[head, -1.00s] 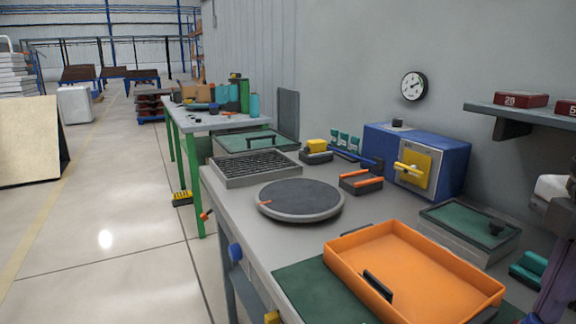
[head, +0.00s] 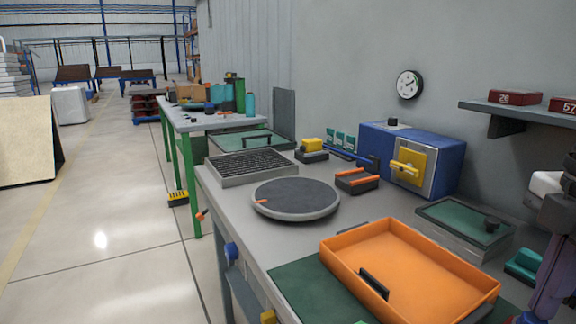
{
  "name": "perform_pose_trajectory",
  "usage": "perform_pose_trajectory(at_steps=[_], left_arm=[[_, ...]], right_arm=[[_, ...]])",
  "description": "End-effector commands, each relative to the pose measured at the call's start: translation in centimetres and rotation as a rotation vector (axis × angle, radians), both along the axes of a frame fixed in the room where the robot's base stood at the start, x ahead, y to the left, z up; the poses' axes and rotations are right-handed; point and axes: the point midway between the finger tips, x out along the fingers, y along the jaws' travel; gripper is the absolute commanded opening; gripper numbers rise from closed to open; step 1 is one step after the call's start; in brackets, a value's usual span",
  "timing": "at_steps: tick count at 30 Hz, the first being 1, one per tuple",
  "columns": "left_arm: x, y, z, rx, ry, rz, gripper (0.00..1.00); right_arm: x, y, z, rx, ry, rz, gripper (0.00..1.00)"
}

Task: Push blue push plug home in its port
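A round blue piece (head: 231,250), which looks like the blue push plug, sticks out at the front side of the grey workbench (head: 222,205), left of the orange tray. Its port cannot be made out, and I cannot tell how deep it sits. My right gripper (head: 531,316) is at the lower right edge, partly cut off, with my arm coming down above it. It is far to the right of the blue piece, with the orange tray between them. Its fingers are not clear. My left gripper is out of view.
The orange tray (head: 336,259) lies on the bench's front part. Behind it are a round turntable (head: 294,197), a wire-grid tray (head: 252,165), a blue box with a yellow handle (head: 407,168) and a green-topped case (head: 464,223). Open floor (head: 120,255) lies to the left.

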Motion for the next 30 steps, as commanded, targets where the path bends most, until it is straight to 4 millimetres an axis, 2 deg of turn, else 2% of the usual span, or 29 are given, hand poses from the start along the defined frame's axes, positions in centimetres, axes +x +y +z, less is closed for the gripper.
perform_pose_trajectory(at_steps=[1, 19, 30], left_arm=[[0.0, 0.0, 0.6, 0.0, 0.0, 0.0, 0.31], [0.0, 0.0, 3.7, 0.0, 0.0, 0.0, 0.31], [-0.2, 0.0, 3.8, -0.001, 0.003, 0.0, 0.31]], right_arm=[[0.0, 0.0, 0.8, -0.001, -0.001, 0.0, 0.0], [0.0, 0.0, 5.6, 0.0, -0.001, -0.001, 0.0], [0.0, 0.0, 6.1, 0.001, -0.001, -0.001, 0.0]])
